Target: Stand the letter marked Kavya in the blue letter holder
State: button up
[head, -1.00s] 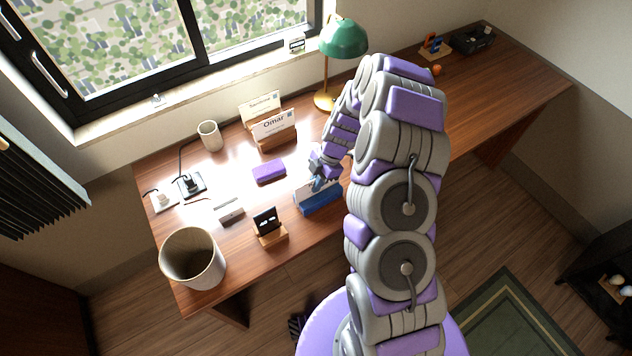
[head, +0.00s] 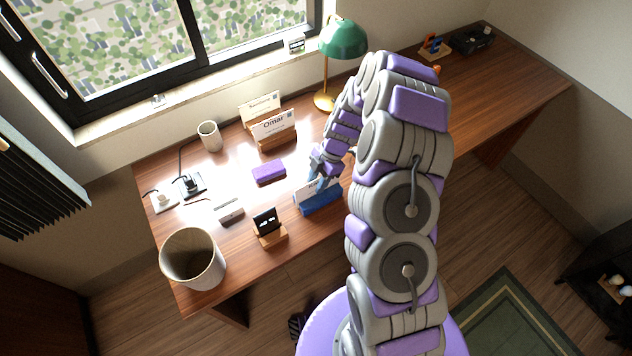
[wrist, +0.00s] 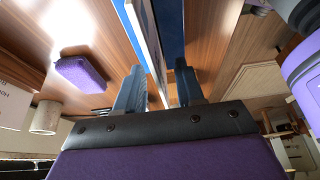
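The blue letter holder (head: 321,206) stands near the front edge of the desk, and its blue also shows in the wrist view (wrist: 170,28). A white letter (head: 309,190) stands upright in it; only part of its dark lettering shows, starting with what looks like a K. In the wrist view the letter (wrist: 148,42) runs edge-on between the two fingers. My gripper (wrist: 158,72) is open around the letter, with a gap visible beside the right finger. In the head view my gripper (head: 315,172) is just above the letter's top edge.
A wooden holder (head: 277,143) bears letters, one marked Omar (head: 272,124). A purple block (head: 268,171), a small dark-screened stand (head: 267,222), a cup (head: 209,136), a bin (head: 192,259) and a green lamp (head: 343,38) surround the area. The desk's right half is largely clear.

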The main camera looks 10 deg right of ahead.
jog(key=p+v, duration=0.2)
jog(key=v, duration=1.4)
jog(key=s+a+r+m, duration=0.3)
jog(key=s+a+r, duration=0.25)
jog(key=r, duration=0.25)
jog(key=s+a+r+m+h, duration=0.25)
jog(key=s+r+m, duration=0.3)
jog(key=s, duration=0.35)
jog(key=s+d+r+m+h, duration=0.1)
jog(key=s+m, duration=0.5)
jog(key=s, duration=0.4)
jog(key=s+d+r+m+h, duration=0.1)
jog(key=s+r+m, duration=0.1)
jog(key=s+m, duration=0.5)
jog(key=s, duration=0.4)
jog(key=shift+s, duration=0.25)
